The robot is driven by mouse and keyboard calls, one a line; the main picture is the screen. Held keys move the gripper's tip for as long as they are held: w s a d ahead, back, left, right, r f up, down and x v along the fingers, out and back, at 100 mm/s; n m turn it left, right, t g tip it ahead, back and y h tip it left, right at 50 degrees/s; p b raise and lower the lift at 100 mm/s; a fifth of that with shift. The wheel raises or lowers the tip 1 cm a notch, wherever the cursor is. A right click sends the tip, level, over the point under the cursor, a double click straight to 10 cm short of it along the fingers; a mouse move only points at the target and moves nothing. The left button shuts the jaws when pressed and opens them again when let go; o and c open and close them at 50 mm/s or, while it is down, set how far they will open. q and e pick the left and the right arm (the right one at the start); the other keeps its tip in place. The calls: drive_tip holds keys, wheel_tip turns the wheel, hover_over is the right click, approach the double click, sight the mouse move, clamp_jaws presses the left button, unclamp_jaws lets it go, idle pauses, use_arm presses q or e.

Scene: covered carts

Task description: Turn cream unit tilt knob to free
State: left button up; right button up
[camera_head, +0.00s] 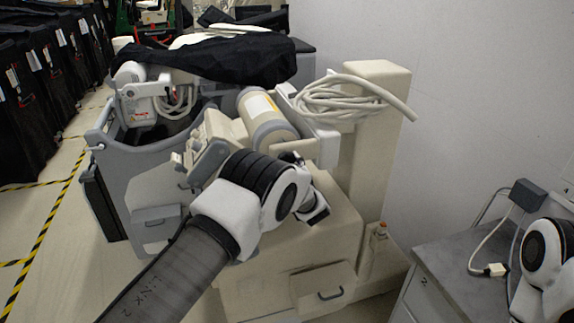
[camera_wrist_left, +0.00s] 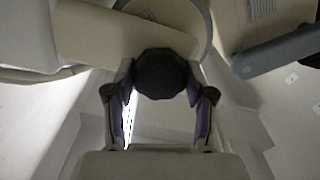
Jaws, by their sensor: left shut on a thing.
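The cream unit (camera_head: 285,238) stands in the middle of the head view, with a cream cylinder (camera_head: 264,112) and a column beside it. In the left wrist view, a black, many-sided knob (camera_wrist_left: 161,68) sits at the edge of a cream arm-like part (camera_wrist_left: 95,32). My left gripper (camera_wrist_left: 160,84) has one finger on each side of this knob and is shut on it. In the head view my left arm hides the knob and the fingertips. No pointer or marking on the knob can be made out. My right gripper is out of view.
A coiled cream cable (camera_head: 335,97) hangs at the column (camera_head: 378,125). A grey unit under a black cover (camera_head: 235,57) stands at the back left. A grey cabinet (camera_head: 445,285) stands at the right by my right arm. Open floor (camera_head: 35,225) lies at the left.

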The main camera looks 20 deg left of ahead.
use_arm(q)
drive_tip(key=o, duration=1.2)
drive_tip(key=shift+c, duration=0.2)
drive_tip(key=shift+w, duration=0.1)
drive_tip(key=v, duration=0.7)
drive_tip(key=shift+d, duration=0.15)
drive_tip(key=shift+f, duration=0.15)
